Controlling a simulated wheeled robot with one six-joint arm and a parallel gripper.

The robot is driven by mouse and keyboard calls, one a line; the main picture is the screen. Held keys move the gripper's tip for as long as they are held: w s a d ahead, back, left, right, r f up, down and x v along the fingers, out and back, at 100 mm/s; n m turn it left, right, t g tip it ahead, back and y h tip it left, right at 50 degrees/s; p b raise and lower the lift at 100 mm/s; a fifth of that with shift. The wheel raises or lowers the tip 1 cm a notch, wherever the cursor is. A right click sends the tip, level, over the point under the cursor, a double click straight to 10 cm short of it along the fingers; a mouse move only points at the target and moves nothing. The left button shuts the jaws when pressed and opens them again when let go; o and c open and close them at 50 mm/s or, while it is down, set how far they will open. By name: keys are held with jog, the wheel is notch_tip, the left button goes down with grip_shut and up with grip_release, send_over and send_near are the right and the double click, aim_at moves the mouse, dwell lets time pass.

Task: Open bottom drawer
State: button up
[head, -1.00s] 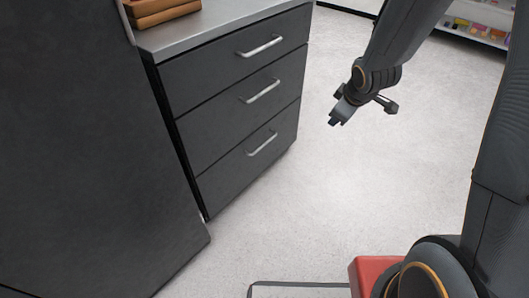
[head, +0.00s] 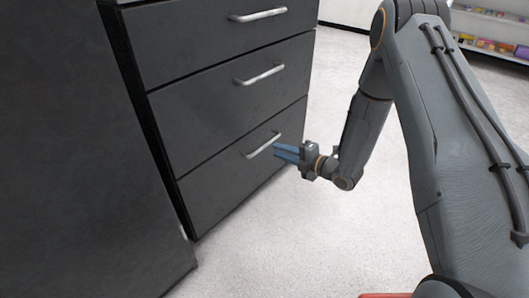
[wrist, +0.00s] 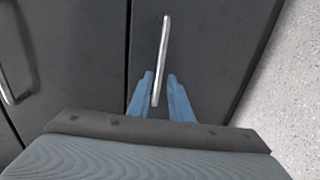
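The bottom drawer (head: 222,187) is the lowest of three dark drawers in the cabinet, and its front sits flush and shut. Its silver bar handle (head: 263,145) also shows in the wrist view (wrist: 162,55). My gripper (head: 277,152) is close in front of the right end of this handle. In the wrist view its two blue fingers (wrist: 160,92) are apart, with the near end of the handle showing between them. Neither finger appears to touch the handle. Nothing else is between the fingers.
The middle drawer (head: 215,105) and top drawer (head: 180,45) above are shut, each with a silver handle. A large dark panel (head: 70,160) stands at the left. Pale floor (head: 300,240) in front of the drawers is clear. Shelves with colourful items (head: 490,45) are at the far right.

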aim_at(265, 144)
jog(key=b+x, duration=0.2)
jog(key=x, duration=0.5)
jog(key=shift+w+a+b, duration=0.2)
jog(key=shift+a+b, duration=0.15)
grip_shut()
